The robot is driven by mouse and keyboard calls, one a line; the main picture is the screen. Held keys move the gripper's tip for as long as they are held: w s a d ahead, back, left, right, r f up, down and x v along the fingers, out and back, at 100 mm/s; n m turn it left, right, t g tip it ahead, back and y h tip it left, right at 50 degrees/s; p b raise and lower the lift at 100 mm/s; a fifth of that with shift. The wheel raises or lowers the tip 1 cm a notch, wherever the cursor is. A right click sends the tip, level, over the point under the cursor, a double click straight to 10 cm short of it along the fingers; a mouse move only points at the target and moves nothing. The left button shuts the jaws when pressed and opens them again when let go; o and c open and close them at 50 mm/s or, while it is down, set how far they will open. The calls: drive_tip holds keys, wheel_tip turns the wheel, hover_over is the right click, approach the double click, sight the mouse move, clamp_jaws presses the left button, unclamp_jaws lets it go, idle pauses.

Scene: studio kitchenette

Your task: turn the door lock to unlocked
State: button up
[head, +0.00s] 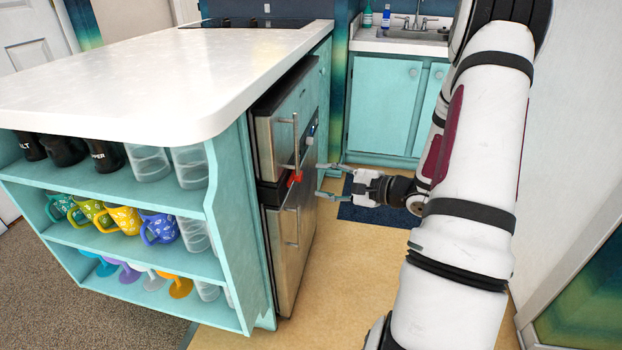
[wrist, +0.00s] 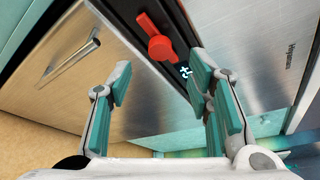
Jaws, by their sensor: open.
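The door lock is a red knob with a pointed handle, set in a black strip on the steel appliance front. It shows in the wrist view (wrist: 160,44) just beyond my fingertips, between and above them. In the head view the red knob (head: 295,179) is small and seen from the side. My gripper (head: 319,180) is open and empty, facing the steel front from the right. In the wrist view its two teal-padded fingers (wrist: 160,78) stand wide apart, and I see no contact with the knob. A white mark (wrist: 184,71) shows beside the knob.
Steel doors with bar handles (head: 294,140) lie above and below the black strip. One handle (wrist: 74,58) is left of my fingers in the wrist view. The white counter (head: 150,75) and mug shelves stand left.

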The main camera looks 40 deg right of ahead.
drive_tip(key=shift+v, duration=2.35)
drive_tip(key=shift+a, duration=0.1)
